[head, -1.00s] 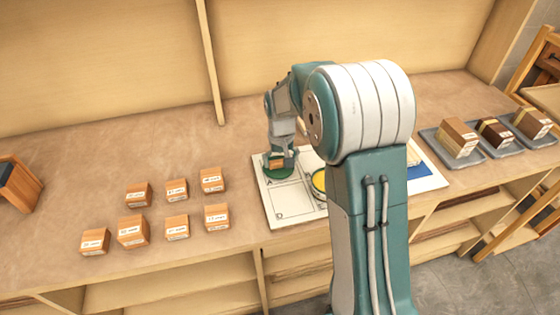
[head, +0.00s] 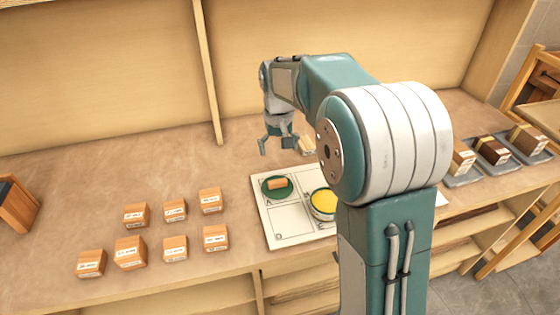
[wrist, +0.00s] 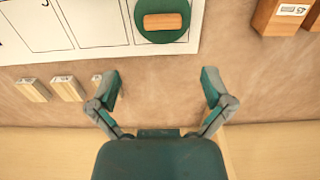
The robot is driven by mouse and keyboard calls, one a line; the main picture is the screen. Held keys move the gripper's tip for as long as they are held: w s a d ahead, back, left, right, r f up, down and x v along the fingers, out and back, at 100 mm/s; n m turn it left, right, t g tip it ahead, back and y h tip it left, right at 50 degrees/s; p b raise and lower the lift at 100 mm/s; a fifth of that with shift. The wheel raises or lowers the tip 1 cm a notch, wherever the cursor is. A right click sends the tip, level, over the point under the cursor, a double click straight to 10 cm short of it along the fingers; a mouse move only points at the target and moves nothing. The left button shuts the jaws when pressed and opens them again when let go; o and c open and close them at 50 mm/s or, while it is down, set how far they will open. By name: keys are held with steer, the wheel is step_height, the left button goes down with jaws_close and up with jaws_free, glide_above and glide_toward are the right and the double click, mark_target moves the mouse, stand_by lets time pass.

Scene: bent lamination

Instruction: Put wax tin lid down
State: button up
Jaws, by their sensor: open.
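The wax tin lid (head: 267,191) is a dark green disc with a wooden block-shaped handle on top. It lies flat on the white marked board (head: 285,242), in its upper left area; it also shows in the wrist view (wrist: 146,26). The wax tin (head: 323,203), with yellow wax showing, stands open on the board to the right, partly behind my arm. My gripper (head: 277,148) is above the counter behind the board, apart from the lid. Its fingers are spread and empty, also in the wrist view (wrist: 160,90).
Several labelled wooden blocks (head: 175,248) stand left of the board. Grey trays (head: 464,178) with wood pieces are at the right. Small pale blocks (wrist: 67,88) lie behind the board. A wooden back wall (head: 110,60) rises behind the counter. Bare counter lies left of my gripper.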

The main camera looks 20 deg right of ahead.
steer(key=s+r+t, duration=0.2)
steer(key=s+r, duration=0.2)
steer(key=s, duration=0.3)
steer(key=s+r+t, duration=0.1)
steer(key=s+r, duration=0.3)
steer(key=s, duration=0.4)
steer(key=s+f+t, duration=0.2)
steer(key=s, duration=1)
steer(key=shift+s+t, duration=0.3)
steer(key=shift+r, duration=0.1)
